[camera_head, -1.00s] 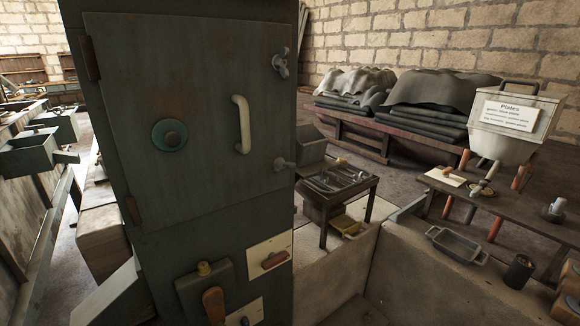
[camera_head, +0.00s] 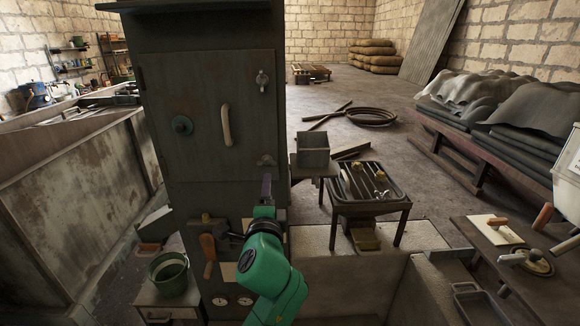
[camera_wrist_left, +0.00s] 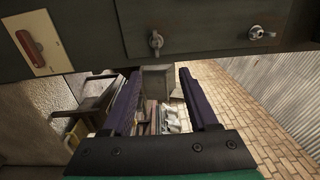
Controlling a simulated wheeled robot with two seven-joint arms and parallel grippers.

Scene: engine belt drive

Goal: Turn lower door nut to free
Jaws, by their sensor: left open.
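The lower door nut (camera_head: 266,160) is a small grey wing nut at the lower right corner of the grey-green cabinet door (camera_head: 200,120). It also shows in the left wrist view (camera_wrist_left: 155,41). The upper door nut (camera_head: 262,80) sits at the door's upper right and also shows in the wrist view (camera_wrist_left: 258,33). My left gripper (camera_head: 266,182) is just below the lower nut in the head view. In the wrist view its two dark fingers (camera_wrist_left: 160,90) are spread apart and empty, with the lower nut beyond their tips. Contact is not visible. My right gripper is not in view.
A grey box (camera_head: 312,155) and a tool table (camera_head: 370,209) stand right of the cabinet. A red-handled plate (camera_wrist_left: 32,43) is on the lower cabinet.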

